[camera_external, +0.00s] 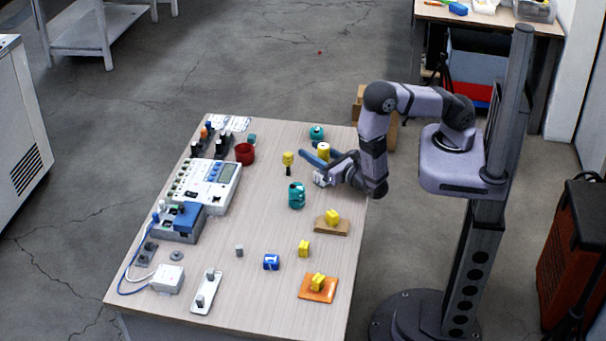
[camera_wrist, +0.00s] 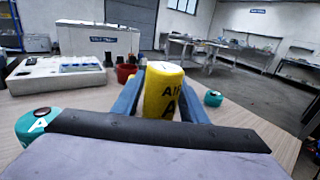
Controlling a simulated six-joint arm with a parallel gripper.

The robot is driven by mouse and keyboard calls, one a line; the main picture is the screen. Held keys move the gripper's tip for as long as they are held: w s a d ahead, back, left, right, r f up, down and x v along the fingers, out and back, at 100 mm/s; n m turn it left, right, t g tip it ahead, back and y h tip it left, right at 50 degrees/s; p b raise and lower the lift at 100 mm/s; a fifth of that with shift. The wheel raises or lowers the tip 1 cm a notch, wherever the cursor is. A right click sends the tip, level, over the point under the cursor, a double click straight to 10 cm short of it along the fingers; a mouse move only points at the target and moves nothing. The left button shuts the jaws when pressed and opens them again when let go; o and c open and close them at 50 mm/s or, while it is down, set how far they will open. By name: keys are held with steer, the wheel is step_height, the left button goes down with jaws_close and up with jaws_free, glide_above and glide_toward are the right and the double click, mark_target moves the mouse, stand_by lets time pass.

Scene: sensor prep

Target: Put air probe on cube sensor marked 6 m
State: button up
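A yellow upright cylinder lettered "AIR" (camera_wrist: 163,92) stands between the two blue fingers of my gripper (camera_wrist: 165,100) in the wrist view. In the external view the yellow cylinder (camera_external: 323,149) is at the far right of the table, with a finger on either side. The fingers are spread around it; contact is not clear. Its lower part is hidden by my gripper. No "6 m" mark is readable. Small block-like pieces include a blue one (camera_external: 271,262), a grey one (camera_external: 239,251) and a yellow one (camera_external: 304,248).
Yellow pieces lie on a brown plate (camera_external: 330,228) and an orange plate (camera_external: 318,292). Teal pieces (camera_external: 297,195) (camera_external: 317,132) and a black-tipped yellow piece (camera_external: 288,158) stand near my gripper. A red cup (camera_external: 244,153) and white instrument (camera_external: 204,188) are farther left. The table's middle is mostly clear.

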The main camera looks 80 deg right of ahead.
steer(key=shift+o, duration=0.2)
steer(key=shift+r, duration=0.15)
steer(key=b+v, duration=0.3)
steer(key=v, duration=0.9)
steer(key=s+d+m+g+h, duration=0.2)
steer(key=s+d+m+g, duration=0.9)
steer(key=d+m+g, duration=0.4)
steer(key=s+a+f+m+g+y, duration=0.2)
steer(key=s+a+m+g+y, duration=0.15)
steer(key=m+y, duration=0.4)
steer(key=w+a+r+m+t+y, duration=0.2)
steer(key=w+a+m+t+y, duration=0.1)
steer(key=m, duration=0.3)
steer(key=shift+w+a+r+m+y, duration=0.25)
steer(key=shift+w+r+m+y, duration=0.1)
steer(key=shift+w+y, duration=0.35)
steer(key=shift+s+t, duration=0.1)
steer(key=shift+t, duration=0.15)
